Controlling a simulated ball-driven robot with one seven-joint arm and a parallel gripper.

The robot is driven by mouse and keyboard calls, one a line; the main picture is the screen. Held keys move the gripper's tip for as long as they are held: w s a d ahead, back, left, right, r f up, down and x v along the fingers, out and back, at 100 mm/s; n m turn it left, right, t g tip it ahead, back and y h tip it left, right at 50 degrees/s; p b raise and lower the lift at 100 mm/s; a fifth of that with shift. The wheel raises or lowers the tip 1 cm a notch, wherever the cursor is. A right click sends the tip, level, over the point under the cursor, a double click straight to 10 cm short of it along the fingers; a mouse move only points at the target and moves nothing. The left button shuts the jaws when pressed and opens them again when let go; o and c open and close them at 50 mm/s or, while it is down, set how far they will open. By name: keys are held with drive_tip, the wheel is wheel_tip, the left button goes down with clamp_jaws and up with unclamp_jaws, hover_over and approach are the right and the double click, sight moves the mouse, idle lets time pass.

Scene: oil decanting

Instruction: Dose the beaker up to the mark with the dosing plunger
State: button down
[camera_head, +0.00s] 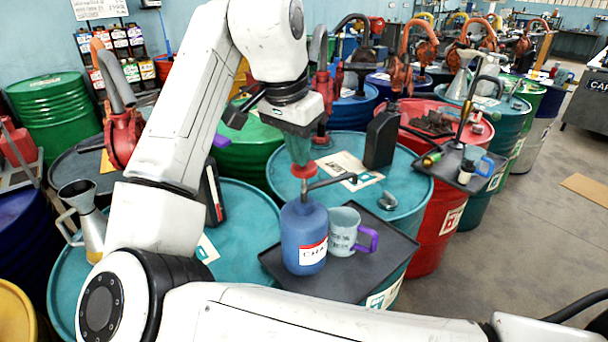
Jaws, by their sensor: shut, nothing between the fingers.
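A blue bottle (303,250) with a red and white label stands upright on a dark tray (378,262) on a teal drum. A dosing plunger with a red top (306,171) and a grey side spout (332,182) rises from it. A pale translucent beaker (342,230) with a purple handle stands just right of the bottle, below the spout's end. Its mark and liquid level are too small to tell. My gripper (301,160) is shut and empty, pointing down directly over the plunger's red top. I cannot tell whether it touches it.
A black canister (381,138), a paper sheet (347,170) and a small metal piece (387,201) are on the drum behind the tray. A metal jug (88,220) stands at left. Floor is open at right.

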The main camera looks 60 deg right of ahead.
idle(0.3)
drive_tip(key=shift+a+b+x, duration=0.15)
drive_tip(key=shift+b+x, duration=0.05)
drive_tip(key=shift+x, duration=0.45)
drive_tip(key=shift+a+b+x, duration=0.15)
drive_tip(key=shift+b+x, duration=0.05)
drive_tip(key=shift+x, duration=0.45)
drive_tip(key=shift+a+r, duration=0.1)
drive_tip(key=a+p, duration=0.2)
drive_tip(key=shift+w+a+r, duration=0.1)
drive_tip(key=shift+a+r, duration=0.3)
drive_tip(key=shift+r, duration=0.1)
drive_tip(key=v, duration=1)
drive_tip(key=shift+a+r, duration=0.15)
drive_tip(key=shift+r, duration=0.15)
drive_tip(key=shift+w+p, duration=0.15)
drive_tip(key=shift+p, duration=0.2)
